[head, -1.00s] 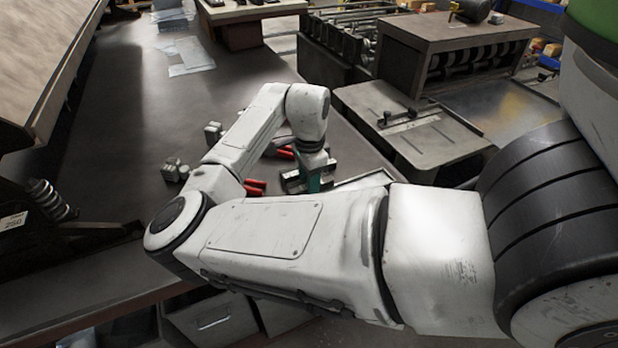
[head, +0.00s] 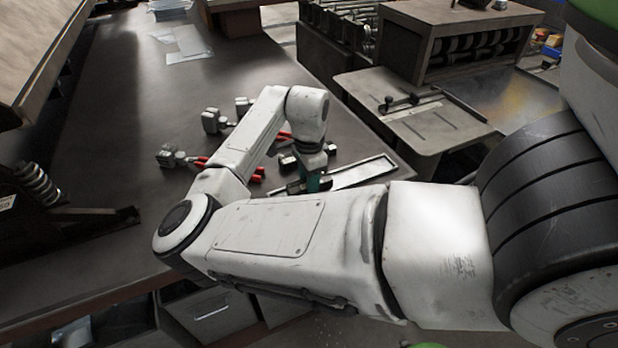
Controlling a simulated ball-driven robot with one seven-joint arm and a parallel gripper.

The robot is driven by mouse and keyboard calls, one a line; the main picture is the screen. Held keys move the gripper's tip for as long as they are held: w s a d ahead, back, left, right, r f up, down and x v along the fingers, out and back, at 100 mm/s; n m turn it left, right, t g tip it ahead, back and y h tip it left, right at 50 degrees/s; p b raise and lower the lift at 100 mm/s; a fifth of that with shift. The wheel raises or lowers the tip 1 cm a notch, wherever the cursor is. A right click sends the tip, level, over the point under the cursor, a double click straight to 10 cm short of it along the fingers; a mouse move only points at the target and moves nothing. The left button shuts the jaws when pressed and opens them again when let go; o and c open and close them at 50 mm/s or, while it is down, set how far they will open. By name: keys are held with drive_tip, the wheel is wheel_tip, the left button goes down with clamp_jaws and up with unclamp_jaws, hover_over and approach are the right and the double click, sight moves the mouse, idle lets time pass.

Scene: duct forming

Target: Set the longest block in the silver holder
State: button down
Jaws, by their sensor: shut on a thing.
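My gripper (head: 313,178) is low over the bench, right of the middle in the head view, below the white wrist. It is shut on what looks like a dark block (head: 294,187), partly hidden by my forearm. The fingertips are not clear. Another dark block (head: 288,161) with a light end lies just behind and left of the gripper. A silver tray-like holder (head: 362,172), long and shallow, lies on the bench just right of the gripper. Its near end is hidden behind my arm. The blocks' lengths cannot be compared from here.
Several hand tools with grey heads and red handles (head: 213,121) lie left of and behind my arm. A metal plate with a lever (head: 420,112) stands at the right, before a boxy machine (head: 450,40).

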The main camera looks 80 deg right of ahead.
drive_tip(key=c, duration=0.6)
unclamp_jaws()
wheel_tip(320, 180, up, 11)
drive_tip(key=shift+b, duration=0.35)
drive_tip(key=shift+d+f, duration=0.1)
